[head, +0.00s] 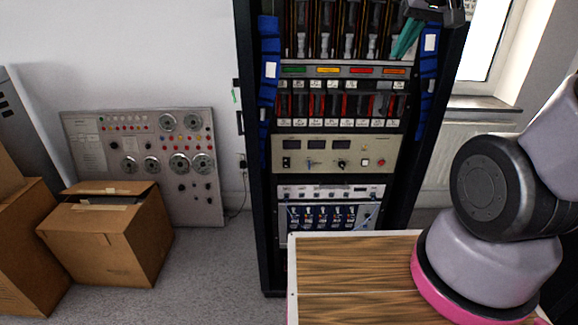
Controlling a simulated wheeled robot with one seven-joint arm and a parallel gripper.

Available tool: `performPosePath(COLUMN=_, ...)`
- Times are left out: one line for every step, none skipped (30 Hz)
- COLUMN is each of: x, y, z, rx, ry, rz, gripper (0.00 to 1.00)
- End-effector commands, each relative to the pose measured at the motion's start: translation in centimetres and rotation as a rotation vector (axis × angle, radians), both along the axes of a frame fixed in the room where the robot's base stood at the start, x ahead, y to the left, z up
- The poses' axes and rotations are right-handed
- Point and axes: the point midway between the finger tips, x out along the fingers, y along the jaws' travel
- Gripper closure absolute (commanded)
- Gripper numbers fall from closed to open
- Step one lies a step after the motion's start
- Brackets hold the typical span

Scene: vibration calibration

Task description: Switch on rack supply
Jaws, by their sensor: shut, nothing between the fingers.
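The tall dark rack (251,190) stands in the middle of the head view. The rack supply, a beige panel (300,172), sits at its mid height. It has three dark displays, a black switch (286,162) at the left, small knobs (342,163) and a red button (381,162) at the right. I cannot tell the switch's position. My gripper (398,54) shows at the top right of the rack, with teal fingers pointing down and left. It is shut and empty, above the beige panel in the picture. Its upper part is cut off by the frame edge.
A wood-topped surface (345,277) lies before the rack's lower right; my arm covers the right side. Blue cable bundles (269,70) hang on the rack's sides. Cardboard boxes (105,240) and a grey gauge panel (140,150) stand left. Floor (215,275) between boxes and rack is clear.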

Motion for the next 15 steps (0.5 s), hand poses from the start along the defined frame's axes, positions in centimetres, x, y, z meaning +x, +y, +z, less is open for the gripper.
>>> performPosePath(x=1.5, y=0.5, z=-1.2, rx=-0.036, ry=0.005, rz=0.047, gripper=1.0)
performPosePath(x=2.4, y=0.7, z=-1.7, rx=-0.058, ry=0.003, rz=0.076, gripper=1.0)
performPosePath(x=3.5, y=1.0, z=-2.5, rx=-0.088, ry=-0.001, rz=0.115, gripper=1.0)
performPosePath(x=4.3, y=1.3, z=-3.2, rx=-0.11, ry=-0.004, rz=0.146, gripper=1.0)
performPosePath(x=5.2, y=1.6, z=-3.8, rx=-0.132, ry=-0.007, rz=0.177, gripper=1.0)
performPosePath(x=6.2, y=2.1, z=-4.8, rx=-0.159, ry=-0.011, rz=0.219, gripper=1.0)
performPosePath(x=7.0, y=2.4, z=-5.5, rx=-0.179, ry=-0.014, rz=0.25, gripper=1.0)
performPosePath(x=7.8, y=2.8, z=-6.2, rx=-0.199, ry=-0.019, rz=0.282, gripper=1.0)
performPosePath(x=8.7, y=3.4, z=-7.2, rx=-0.223, ry=-0.023, rz=0.324, gripper=1.0)
performPosePath(x=9.4, y=3.8, z=-8.1, rx=-0.243, ry=-0.027, rz=0.358, gripper=1.0)
performPosePath(x=10.1, y=4.3, z=-8.9, rx=-0.26, ry=-0.031, rz=0.389, gripper=1.0)
performPosePath(x=10.9, y=4.9, z=-10.0, rx=-0.284, ry=-0.038, rz=0.434, gripper=1.0)
performPosePath(x=11.5, y=5.4, z=-10.9, rx=-0.301, ry=-0.042, rz=0.468, gripper=1.0)
performPosePath(x=12.1, y=5.9, z=-11.8, rx=-0.317, ry=-0.047, rz=0.503, gripper=1.0)
performPosePath(x=12.8, y=6.6, z=-13.0, rx=-0.337, ry=-0.054, rz=0.548, gripper=1.0)
